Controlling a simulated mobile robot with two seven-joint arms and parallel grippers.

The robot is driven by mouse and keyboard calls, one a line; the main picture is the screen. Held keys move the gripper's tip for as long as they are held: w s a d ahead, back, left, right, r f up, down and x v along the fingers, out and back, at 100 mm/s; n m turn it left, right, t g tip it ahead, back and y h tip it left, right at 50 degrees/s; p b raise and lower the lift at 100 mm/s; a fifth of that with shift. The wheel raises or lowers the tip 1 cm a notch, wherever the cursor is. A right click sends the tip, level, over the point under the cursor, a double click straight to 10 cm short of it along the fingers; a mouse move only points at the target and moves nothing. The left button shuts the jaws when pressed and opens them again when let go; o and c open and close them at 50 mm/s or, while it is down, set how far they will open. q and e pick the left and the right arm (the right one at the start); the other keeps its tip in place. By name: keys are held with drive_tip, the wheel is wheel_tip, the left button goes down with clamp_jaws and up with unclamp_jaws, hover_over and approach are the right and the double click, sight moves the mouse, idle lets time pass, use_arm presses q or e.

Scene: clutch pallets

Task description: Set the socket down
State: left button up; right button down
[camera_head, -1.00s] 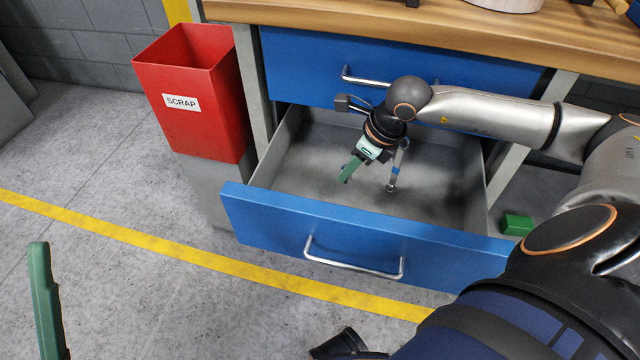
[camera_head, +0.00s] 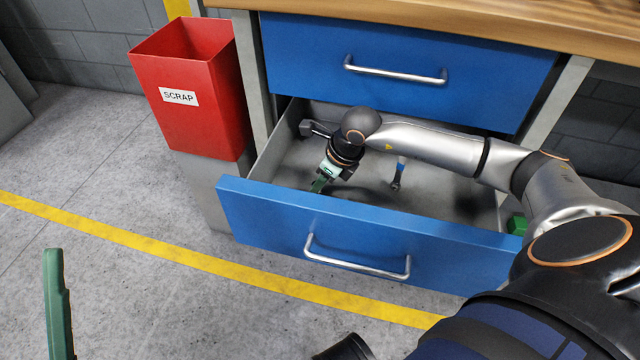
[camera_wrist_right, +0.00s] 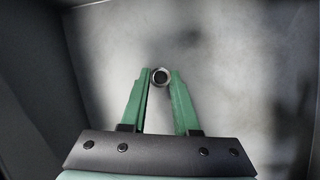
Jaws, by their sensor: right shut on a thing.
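My right gripper (camera_head: 320,186) reaches down into the open lower drawer (camera_head: 365,242), near its left side. In the right wrist view its green fingers (camera_wrist_right: 160,84) are shut on the socket (camera_wrist_right: 160,76), a small dark metal ring between the fingertips. The grey drawer floor lies below the socket; I cannot tell whether the two touch. In the head view the socket is too small or hidden to make out. Only a green finger of my left gripper (camera_head: 58,305) shows, at the lower left, away from the drawer.
The closed upper drawer (camera_head: 400,70) is above. A red scrap bin (camera_head: 195,95) stands at left. A green block (camera_head: 517,224) is right of the drawer. The drawer's right part looks clear.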

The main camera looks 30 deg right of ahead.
drive_tip(key=c, duration=0.7)
unclamp_jaws()
drive_tip(key=shift+o, duration=0.2)
drive_tip(key=shift+s+r, duration=0.1)
drive_tip(key=shift+r, duration=0.4)
drive_tip(key=p+v, duration=0.4)
drive_tip(key=v, duration=0.7)
drive_tip(key=shift+s, duration=0.15)
